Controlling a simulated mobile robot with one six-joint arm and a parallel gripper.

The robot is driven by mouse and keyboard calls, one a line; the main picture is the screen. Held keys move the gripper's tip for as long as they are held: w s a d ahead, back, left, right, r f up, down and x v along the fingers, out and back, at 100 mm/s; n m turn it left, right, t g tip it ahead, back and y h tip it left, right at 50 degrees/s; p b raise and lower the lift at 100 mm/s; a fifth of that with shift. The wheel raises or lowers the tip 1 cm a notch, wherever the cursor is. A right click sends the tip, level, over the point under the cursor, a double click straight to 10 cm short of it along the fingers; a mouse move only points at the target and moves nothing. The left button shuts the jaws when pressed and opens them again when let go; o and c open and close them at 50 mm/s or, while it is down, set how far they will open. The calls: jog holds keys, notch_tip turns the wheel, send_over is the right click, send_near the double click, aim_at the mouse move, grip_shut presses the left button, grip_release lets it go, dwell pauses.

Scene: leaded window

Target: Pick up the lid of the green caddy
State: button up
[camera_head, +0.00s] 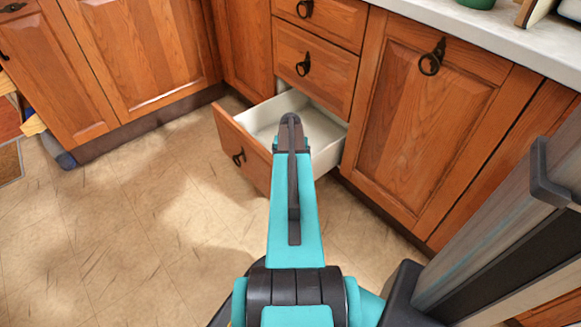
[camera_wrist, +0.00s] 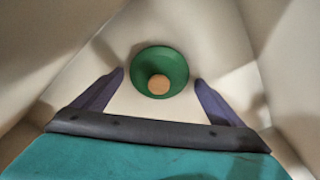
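The lid (camera_wrist: 143,65) is a round green disc with a pale wooden knob (camera_wrist: 158,84). In the wrist view it lies on the cream floor of the open drawer. My gripper (camera_wrist: 159,77) is open and empty, with its two dark fingers apart, one to each side of the lid and nearer the camera. The lid is not visible in the head view, where my arm covers part of the drawer. A green object (camera_head: 477,3), perhaps the caddy, stands on the counter, cut off by the top edge.
The open drawer (camera_head: 240,152) sticks out from the wooden cabinets below my arm. Its pale walls (camera_wrist: 285,60) rise close around my gripper in the wrist view. The white counter (camera_head: 480,35) runs above at the right. The tiled floor (camera_head: 120,215) at the left is mostly clear.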

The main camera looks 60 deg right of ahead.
jog(key=c, duration=0.9)
jog(key=shift+r, duration=0.1)
jog(key=shift+r+p, duration=1.75)
jog(key=shift+r, duration=3.2)
